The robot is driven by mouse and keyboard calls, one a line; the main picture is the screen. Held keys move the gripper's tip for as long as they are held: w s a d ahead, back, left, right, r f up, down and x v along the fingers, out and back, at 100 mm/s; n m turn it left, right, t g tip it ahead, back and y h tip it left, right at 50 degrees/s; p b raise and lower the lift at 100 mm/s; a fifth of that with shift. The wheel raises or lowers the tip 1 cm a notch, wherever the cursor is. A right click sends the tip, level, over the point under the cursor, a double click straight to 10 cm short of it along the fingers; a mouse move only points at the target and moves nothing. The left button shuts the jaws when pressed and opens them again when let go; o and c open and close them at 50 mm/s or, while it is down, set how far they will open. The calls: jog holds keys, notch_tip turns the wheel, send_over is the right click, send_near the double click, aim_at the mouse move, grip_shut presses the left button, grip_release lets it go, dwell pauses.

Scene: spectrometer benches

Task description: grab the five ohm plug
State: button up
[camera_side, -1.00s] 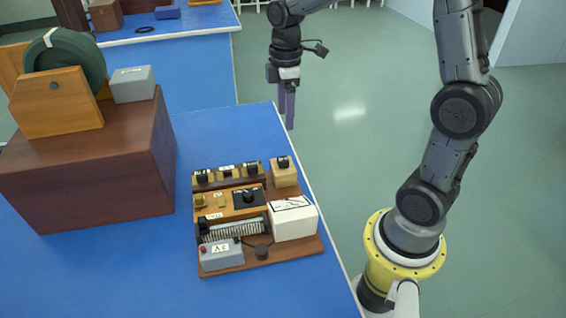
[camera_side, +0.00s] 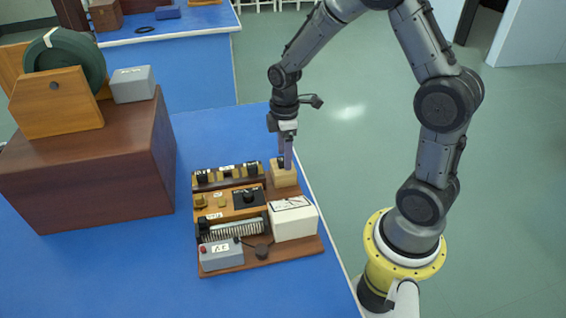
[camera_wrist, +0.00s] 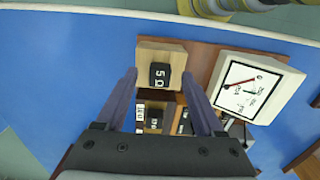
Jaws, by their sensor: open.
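The five ohm plug (camera_wrist: 160,78) is a black cap marked "5 Ω" standing in a light wooden block (camera_wrist: 146,50). In the side view the block (camera_side: 284,177) sits at the back right corner of the instrument board, and the fingers partly hide the plug. My gripper (camera_wrist: 159,73) is open, with purple fingers pointing down. In the wrist view one fingertip shows on each side of the plug, with gaps between. In the side view my gripper (camera_side: 285,160) is right at the block; I cannot tell whether a finger touches the plug.
A white meter (camera_side: 292,220) stands in front of the block. Other plugs in a wooden strip (camera_side: 229,176) are to its left. A grey box (camera_side: 222,254) is at the board's front. A large brown case (camera_side: 90,170) stands left on the blue bench. The bench edge is close at right.

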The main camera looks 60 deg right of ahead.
jog(key=shift+f, duration=0.6)
grip_shut()
jog(key=shift+r, duration=0.15)
